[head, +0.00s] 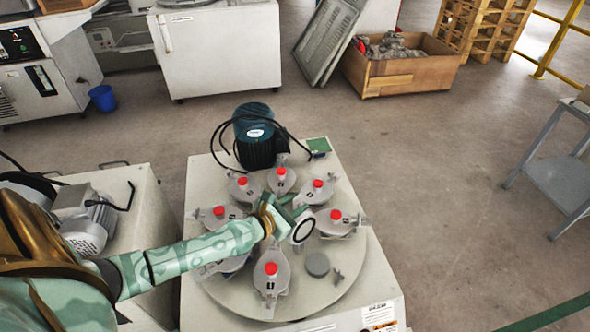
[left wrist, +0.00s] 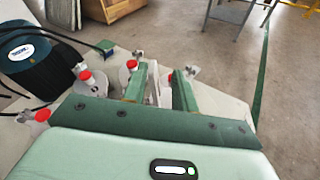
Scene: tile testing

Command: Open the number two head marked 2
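The test machine's round turntable (head: 335,280) carries several grey heads with red knobs, including a front head (head: 270,283), a right head (head: 329,228) and a back head (head: 281,184). Dark marks on the lids are too small to read, so I cannot tell which is number 2. My left gripper (head: 293,208) is above the turntable's middle, between the back and right heads. In the left wrist view its two green fingers (left wrist: 160,88) stand apart, with part of a grey head and a red knob showing between and beyond them. My forearm hides part of a left-side head. My right gripper is not visible.
A dark teal motor (head: 258,138) with black cables stands at the machine's back left corner. A small grey round piece (head: 317,264) lies on the turntable's front right.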

